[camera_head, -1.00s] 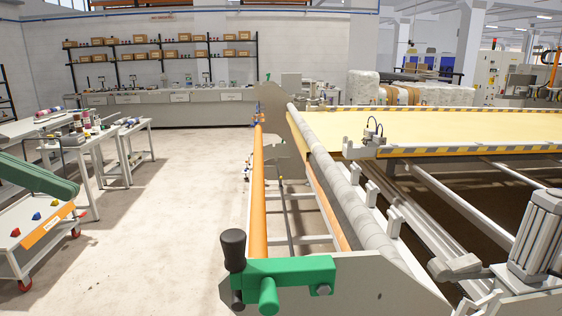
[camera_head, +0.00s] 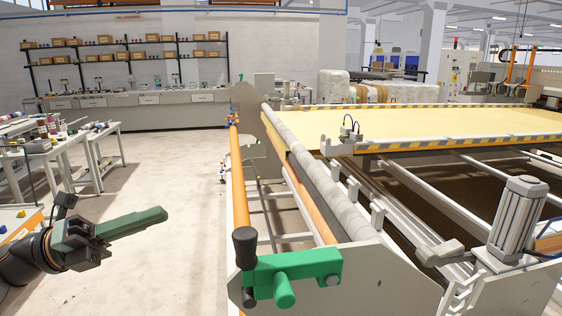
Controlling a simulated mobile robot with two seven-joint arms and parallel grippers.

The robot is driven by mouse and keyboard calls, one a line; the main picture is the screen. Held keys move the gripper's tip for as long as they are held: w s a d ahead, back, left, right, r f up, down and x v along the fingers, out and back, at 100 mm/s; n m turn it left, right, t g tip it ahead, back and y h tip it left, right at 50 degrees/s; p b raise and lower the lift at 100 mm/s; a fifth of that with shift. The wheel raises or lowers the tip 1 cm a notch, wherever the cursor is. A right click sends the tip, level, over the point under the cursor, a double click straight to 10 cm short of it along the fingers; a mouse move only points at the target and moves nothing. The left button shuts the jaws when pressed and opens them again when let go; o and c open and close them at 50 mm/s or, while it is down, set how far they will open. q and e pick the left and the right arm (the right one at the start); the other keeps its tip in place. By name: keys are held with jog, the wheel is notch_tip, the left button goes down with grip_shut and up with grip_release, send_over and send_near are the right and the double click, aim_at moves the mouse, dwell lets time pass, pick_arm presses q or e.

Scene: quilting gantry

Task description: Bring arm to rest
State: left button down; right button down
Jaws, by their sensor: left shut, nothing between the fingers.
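My left gripper (camera_head: 140,221) shows at the lower left of the head view. Its long green fingers point right and lie together, shut and empty. My dark arm comes in behind it from the left edge. The gripper is over the open floor, apart from the green crank lever (camera_head: 290,270) with its black knob on the gantry's near end. My right gripper is not in view.
The gantry's end plate (camera_head: 375,285), orange roller (camera_head: 238,185) and fabric roll (camera_head: 318,175) stand to the right. A yellow quilting bed (camera_head: 430,125) lies beyond. Work tables (camera_head: 70,150) stand at the left. The pale floor (camera_head: 170,180) between is clear.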

pick_arm(q)
jog(key=w+f+n+t+y, duration=0.3)
jog(key=f+n+t+y, duration=1)
jog(key=f+n, duration=1.4)
jog(key=s+d+f+n+g+y, duration=0.2)
jog(key=s+f+n+g, duration=0.2)
jog(key=s+f, duration=0.6)
jog(key=s+d+f+n+g+y, duration=0.2)
jog(key=s+f+n+g, duration=0.3)
jog(key=s+f, duration=0.5)
notch_tip(320, 180, down, 5)
jog(key=shift+d+r+n+y, duration=0.1)
jog(key=shift+d+n+y, duration=0.2)
jog(key=shift+n+y, duration=0.45)
jog(key=shift+w+d, duration=0.1)
jog(key=shift+w, duration=0.05)
